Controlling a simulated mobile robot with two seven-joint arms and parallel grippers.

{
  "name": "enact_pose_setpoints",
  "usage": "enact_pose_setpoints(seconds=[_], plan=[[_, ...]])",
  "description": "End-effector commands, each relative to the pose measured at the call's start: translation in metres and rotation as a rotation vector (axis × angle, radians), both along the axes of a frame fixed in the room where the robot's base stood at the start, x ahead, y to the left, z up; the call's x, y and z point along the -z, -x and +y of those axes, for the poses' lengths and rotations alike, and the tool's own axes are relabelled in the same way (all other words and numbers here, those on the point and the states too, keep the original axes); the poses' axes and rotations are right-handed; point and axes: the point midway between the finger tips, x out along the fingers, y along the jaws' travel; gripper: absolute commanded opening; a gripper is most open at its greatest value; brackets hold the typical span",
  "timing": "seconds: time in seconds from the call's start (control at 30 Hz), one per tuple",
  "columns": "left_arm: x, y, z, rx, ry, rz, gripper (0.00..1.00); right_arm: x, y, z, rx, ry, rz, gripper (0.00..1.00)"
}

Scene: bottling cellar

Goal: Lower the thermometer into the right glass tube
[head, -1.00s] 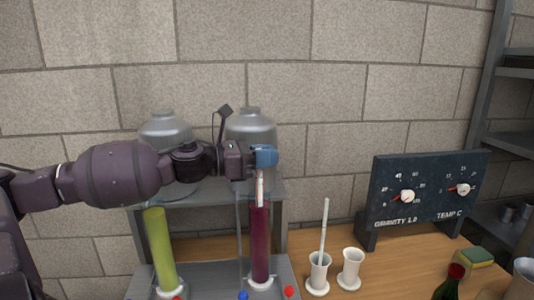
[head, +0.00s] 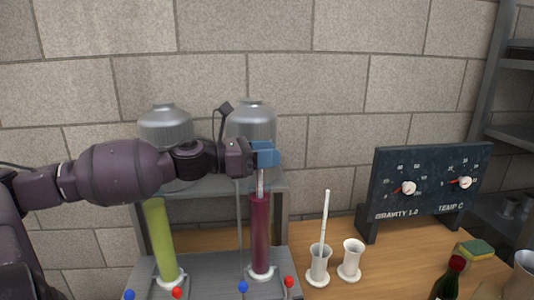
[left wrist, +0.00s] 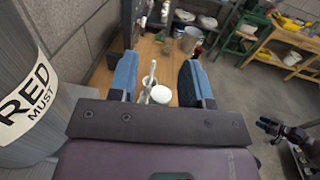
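The right glass tube (head: 260,236) holds dark red liquid and stands upright on a white foot. The pale, thin thermometer (head: 260,183) stands upright at its mouth, with its lower part in the tube and its upper part showing above the rim. My left gripper (head: 265,153) is right above the tube at the thermometer's top. In the left wrist view its blue fingers (left wrist: 158,82) are spread, with a white round top (left wrist: 162,97), probably the thermometer's, between them and gaps on both sides. My right gripper (left wrist: 268,123) shows small at the right; its fingers are unclear.
A tube of yellow-green liquid (head: 161,240) stands left. Two white cups stand right, one (head: 318,268) with a pale rod, the other (head: 351,262) empty-looking. A dial panel (head: 428,188), sponge (head: 475,250) and bottle (head: 450,279) are farther right. Metal vessels stand behind.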

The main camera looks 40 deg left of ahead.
Motion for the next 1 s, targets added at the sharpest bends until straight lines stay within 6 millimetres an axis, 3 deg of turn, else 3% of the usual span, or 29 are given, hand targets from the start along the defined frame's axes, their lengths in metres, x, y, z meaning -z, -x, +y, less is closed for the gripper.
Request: enact_pose_setpoints(seconds=[0.47,0.63,1.0], plan=[[0.000,0.000,0.000,0.000,0.000,0.000,0.47,-0.004,-0.005,0.001,-0.002,0.000,-0.008,0.43],[-0.002,0.016,0.011,-0.002,0.003,-0.001,0.47,-0.025,-0.015,0.002,-0.005,-0.001,-0.042,0.43],[-0.001,0.058,0.037,-0.002,0.002,0.000,0.47,-0.028,-0.008,0.000,0.000,0.001,-0.029,0.43]])
